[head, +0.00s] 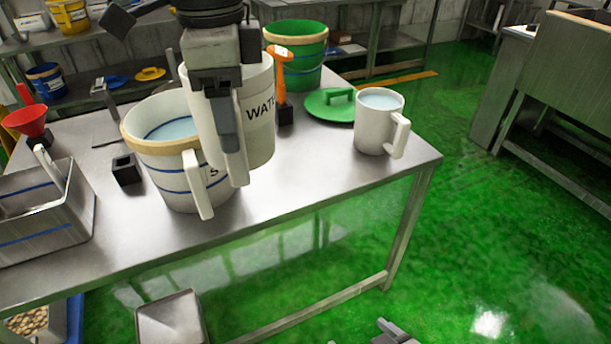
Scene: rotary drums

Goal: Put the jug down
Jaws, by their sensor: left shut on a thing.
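The white jug (259,137), with dark lettering beginning "WAT", is upright at the table's middle, overlapping the cream-rimmed container in view. My left gripper (229,132) comes down over it from above and is shut on its handle (238,168). The gripper hides part of the jug's front and lettering. I cannot tell whether the jug's base touches the steel table (300,178). A grey part at the bottom edge (395,333) looks like my right gripper; its jaws are not clear.
The cream-rimmed container (165,172) holds water, left of the jug. A white mug (372,135) with water stands near the right corner. A green bucket (304,52), green lid (325,108) and orange-handled tool (281,70) are behind. A metal bin (45,235) is left. Front right tabletop is clear.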

